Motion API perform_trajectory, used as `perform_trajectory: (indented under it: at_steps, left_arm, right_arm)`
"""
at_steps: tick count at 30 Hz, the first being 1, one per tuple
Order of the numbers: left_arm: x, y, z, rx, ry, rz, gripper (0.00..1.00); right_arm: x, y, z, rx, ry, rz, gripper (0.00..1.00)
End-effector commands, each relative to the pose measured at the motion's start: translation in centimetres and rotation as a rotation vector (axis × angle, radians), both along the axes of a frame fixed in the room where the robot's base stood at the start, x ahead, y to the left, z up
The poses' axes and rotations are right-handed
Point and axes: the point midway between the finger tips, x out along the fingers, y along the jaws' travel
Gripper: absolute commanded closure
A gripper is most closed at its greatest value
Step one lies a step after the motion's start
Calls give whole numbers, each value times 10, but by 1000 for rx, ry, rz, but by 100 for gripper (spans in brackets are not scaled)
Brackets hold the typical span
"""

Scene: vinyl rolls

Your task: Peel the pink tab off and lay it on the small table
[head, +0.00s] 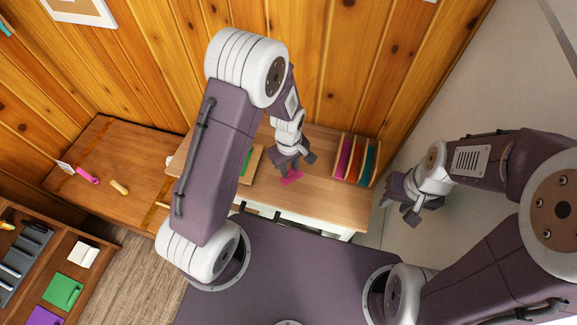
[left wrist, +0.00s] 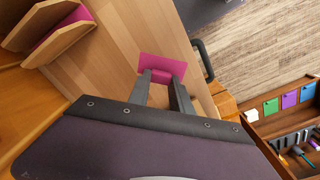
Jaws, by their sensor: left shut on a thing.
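The pink tab (head: 292,179) is a small flat magenta piece at my left gripper (head: 290,170), over the light wood table (head: 335,205). In the left wrist view the two fingertips of my left gripper (left wrist: 163,76) meet the near edge of the pink tab (left wrist: 162,64), and the gripper is shut on it. I cannot tell whether the tab touches the tabletop below. My right gripper (head: 399,209) is open and empty, out to the right of this table. A lower brown wooden table (head: 120,150) stands at the left.
A wooden holder with green (head: 257,163) is partly behind my left arm. A pink-handled tool (head: 88,176) and a wooden piece (head: 119,187) lie on the brown table.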

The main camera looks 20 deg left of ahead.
Motion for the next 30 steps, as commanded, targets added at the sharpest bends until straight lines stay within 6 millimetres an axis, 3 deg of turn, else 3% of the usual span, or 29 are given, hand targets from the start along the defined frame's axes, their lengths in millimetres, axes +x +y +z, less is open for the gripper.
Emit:
perform_trajectory:
  at_steps: [15,30]
  left_arm:
    - [0,0,-61,0,0,1,100]
    - [0,0,-67,0,-1,1,100]
  right_arm:
    - [0,0,-46,0,0,0,64]
    - [0,0,-49,0,0,0,64]
